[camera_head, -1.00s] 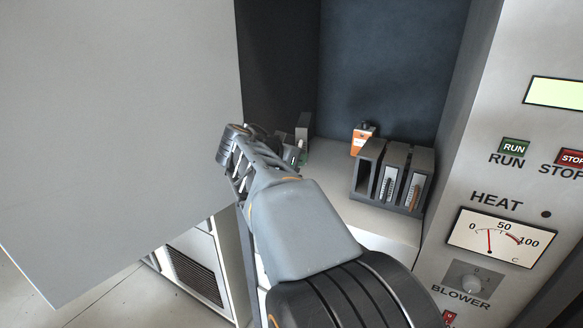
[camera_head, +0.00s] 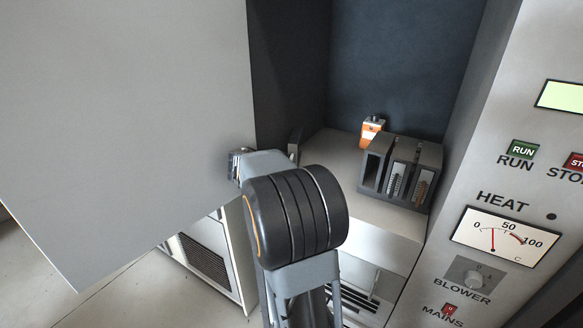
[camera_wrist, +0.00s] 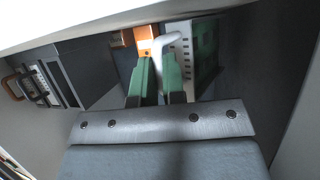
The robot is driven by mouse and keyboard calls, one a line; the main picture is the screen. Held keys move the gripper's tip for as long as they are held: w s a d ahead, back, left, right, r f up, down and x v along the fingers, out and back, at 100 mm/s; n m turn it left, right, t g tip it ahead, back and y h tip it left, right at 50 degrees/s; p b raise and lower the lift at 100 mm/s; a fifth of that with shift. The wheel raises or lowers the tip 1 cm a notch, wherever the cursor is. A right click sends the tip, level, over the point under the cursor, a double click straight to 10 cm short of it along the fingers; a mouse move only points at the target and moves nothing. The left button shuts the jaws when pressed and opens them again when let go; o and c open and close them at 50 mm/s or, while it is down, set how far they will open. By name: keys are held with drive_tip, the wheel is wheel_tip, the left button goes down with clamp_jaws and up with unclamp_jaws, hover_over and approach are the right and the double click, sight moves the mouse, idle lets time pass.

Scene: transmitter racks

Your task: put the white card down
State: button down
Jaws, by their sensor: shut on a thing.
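My gripper (camera_wrist: 158,72) shows in the wrist view with its two green-padded fingers close together. It is shut on the white handle of the white card (camera_wrist: 187,42). The card has a pale front strip with dark marks and a green circuit board behind it, to the right of the fingertips. In the head view my arm hides the gripper and most or all of the card. I cannot tell whether the card touches a surface.
A dark rack (camera_head: 400,172) with upright modules stands on the pale cabinet shelf (camera_head: 345,205). An orange item (camera_head: 371,131) stands behind it and shows beyond my fingers in the wrist view (camera_wrist: 146,38). A large grey panel (camera_head: 125,110) is at left; a control panel (camera_head: 490,200) is at right.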

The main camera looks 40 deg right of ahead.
drive_tip(key=shift+f, duration=0.2)
drive_tip(key=shift+f+b, duration=0.2)
drive_tip(key=shift+b, duration=0.2)
drive_tip(key=c, duration=1.2)
unclamp_jaws()
drive_tip(key=shift+r, duration=0.1)
